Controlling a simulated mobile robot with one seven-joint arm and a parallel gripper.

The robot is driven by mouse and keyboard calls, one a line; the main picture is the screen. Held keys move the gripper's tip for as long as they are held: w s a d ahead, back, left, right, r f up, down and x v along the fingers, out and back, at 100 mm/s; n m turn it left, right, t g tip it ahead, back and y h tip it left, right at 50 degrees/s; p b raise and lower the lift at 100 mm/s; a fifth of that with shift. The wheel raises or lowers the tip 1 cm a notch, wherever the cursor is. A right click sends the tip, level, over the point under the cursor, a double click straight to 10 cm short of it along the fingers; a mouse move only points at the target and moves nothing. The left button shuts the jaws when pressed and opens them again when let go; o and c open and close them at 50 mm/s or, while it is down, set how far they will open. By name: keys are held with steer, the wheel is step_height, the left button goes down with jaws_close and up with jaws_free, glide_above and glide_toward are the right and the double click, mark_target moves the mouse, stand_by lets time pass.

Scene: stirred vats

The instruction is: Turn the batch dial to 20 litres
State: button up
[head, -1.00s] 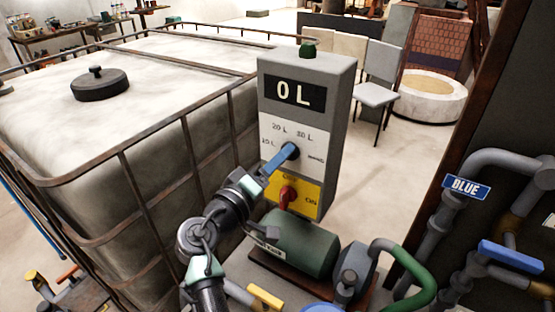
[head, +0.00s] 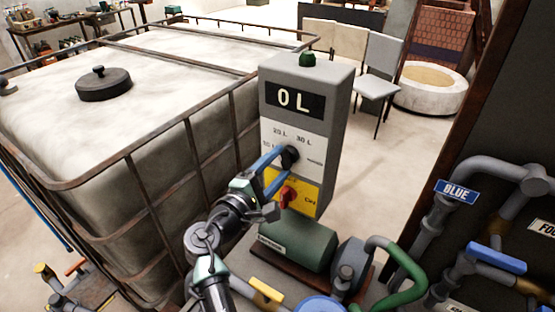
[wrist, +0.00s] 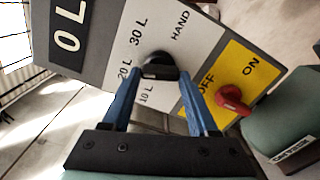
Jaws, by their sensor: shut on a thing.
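The batch dial (head: 291,155) is a black knob on the white plate of a grey control box. The labels 10 L, 20 L, 30 L and HAND stand around it, and the display (head: 294,99) above reads 0 L. My gripper (head: 281,163) reaches it from the lower left with two blue fingers. In the wrist view the dial (wrist: 157,62) sits between the fingertips, and my gripper (wrist: 159,75) is shut on it. I cannot tell which label the dial points to.
A red switch (head: 287,195) marked OFF and ON sits on the yellow plate just below the dial, close to the fingers. A caged white tank (head: 170,120) stands left. A green pump motor (head: 298,245) and pipes with a BLUE sign (head: 462,190) lie below and right.

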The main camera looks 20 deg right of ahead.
steer(key=shift+n+p, duration=0.4)
steer(key=shift+n, duration=0.5)
steer(key=shift+f, duration=0.1)
steer(key=o, duration=1.4)
steer(key=shift+s+a, duration=0.1)
steer(key=b+v, duration=0.2)
steer(key=v, duration=1)
steer(key=shift+s+a, duration=0.25)
steer(key=shift+s, duration=0.05)
